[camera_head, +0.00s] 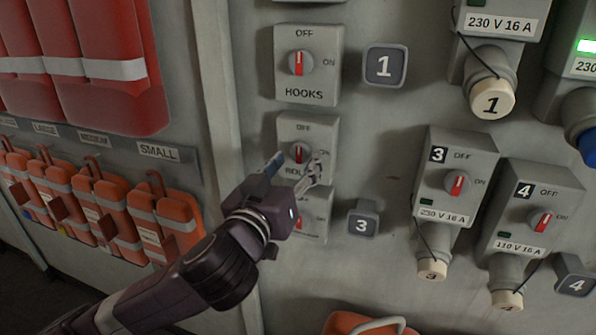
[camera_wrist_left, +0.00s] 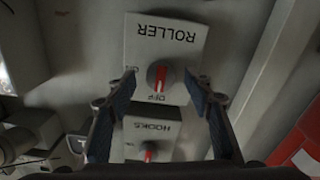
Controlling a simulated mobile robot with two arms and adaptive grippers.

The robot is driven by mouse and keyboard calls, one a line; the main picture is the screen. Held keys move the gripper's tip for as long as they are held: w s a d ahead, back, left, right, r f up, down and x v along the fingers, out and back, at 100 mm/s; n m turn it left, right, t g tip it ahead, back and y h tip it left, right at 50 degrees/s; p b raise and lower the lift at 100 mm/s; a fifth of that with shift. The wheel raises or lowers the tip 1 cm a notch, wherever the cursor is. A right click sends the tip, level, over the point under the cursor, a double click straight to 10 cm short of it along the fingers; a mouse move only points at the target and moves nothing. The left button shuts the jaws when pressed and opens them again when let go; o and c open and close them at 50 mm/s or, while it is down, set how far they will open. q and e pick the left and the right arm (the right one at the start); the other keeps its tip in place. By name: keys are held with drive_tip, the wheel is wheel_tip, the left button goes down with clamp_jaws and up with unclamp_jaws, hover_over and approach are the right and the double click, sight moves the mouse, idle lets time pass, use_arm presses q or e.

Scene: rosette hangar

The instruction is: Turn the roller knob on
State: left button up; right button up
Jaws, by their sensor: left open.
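The roller switch box (camera_head: 323,128) is a pale plate on the wall, with its label partly hidden by my gripper in the head view. Its round knob (camera_head: 299,152) has a red pointer standing upright toward OFF. In the left wrist view the box (camera_wrist_left: 165,40) appears upside down with ROLLER readable, and the knob (camera_wrist_left: 160,76) points to OFF. My left gripper (camera_head: 295,166) is open, one finger on each side of the knob. In the left wrist view its fingers (camera_wrist_left: 164,82) flank the knob with gaps; contact is not visible. My right gripper is not in view.
The HOOKS switch (camera_head: 301,63) sits above the roller switch, and another red-pointer switch (camera_head: 314,227) sits below, partly behind my gripper. Sockets 3 (camera_head: 457,182) and 4 (camera_head: 542,220) are at right. Orange vests (camera_head: 55,188) hang at left.

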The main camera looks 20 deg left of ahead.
use_arm(q)
drive_tip(key=shift+w, duration=1)
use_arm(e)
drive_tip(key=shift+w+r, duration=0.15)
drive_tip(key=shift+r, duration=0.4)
use_arm(q)
drive_tip(key=shift+c, duration=0.2)
drive_tip(key=c, duration=1.1)
